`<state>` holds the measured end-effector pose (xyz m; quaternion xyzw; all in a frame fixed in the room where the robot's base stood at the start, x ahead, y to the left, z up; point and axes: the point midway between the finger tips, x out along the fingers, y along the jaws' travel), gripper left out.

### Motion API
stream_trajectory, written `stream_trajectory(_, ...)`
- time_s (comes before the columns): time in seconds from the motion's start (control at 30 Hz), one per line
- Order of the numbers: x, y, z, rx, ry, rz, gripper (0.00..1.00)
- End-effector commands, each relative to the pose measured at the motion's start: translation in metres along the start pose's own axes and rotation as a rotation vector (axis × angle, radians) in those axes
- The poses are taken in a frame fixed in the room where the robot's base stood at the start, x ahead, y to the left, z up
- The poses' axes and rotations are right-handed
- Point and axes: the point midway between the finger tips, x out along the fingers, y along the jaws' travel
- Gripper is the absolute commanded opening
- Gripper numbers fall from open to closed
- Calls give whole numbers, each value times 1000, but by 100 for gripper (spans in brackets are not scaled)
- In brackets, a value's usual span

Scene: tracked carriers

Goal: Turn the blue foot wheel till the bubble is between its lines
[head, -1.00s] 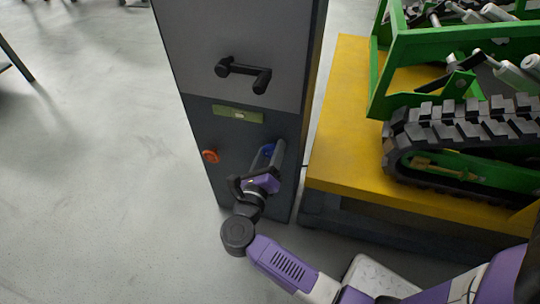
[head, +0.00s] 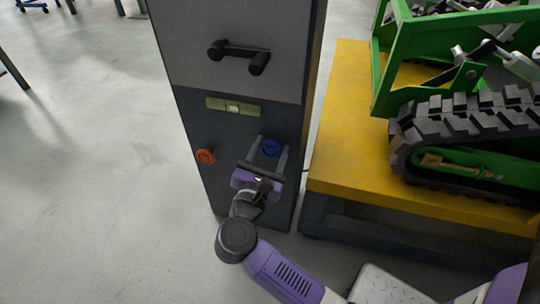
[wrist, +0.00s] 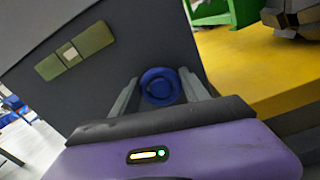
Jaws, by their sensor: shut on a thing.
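The blue foot wheel (head: 270,148) sits low on the dark front of a tall grey cabinet; it also shows in the wrist view (wrist: 160,87). My gripper (head: 271,153) has its two grey fingers on either side of the wheel's rim and is shut on it. In the wrist view the fingers (wrist: 161,92) straddle the wheel. The green level (head: 216,103) is above the wheel, with a pale bubble (head: 232,108) near its middle; the level also shows in the wrist view (wrist: 98,38).
An orange knob (head: 205,157) is left of the wheel, and a black handle (head: 238,50) is above the level. A yellow platform (head: 345,130) with a green tracked carrier (head: 383,70) stands close on the right.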

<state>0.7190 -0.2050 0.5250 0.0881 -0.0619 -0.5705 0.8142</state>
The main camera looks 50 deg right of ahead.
Motion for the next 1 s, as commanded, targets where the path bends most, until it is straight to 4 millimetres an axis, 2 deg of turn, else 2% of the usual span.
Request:
stream_trajectory(0.03, 0, -2, -6, 45, 2, -1, 13)
stream_trajectory(1.0, 0, -4, -4, 931, 3, -3, 13)
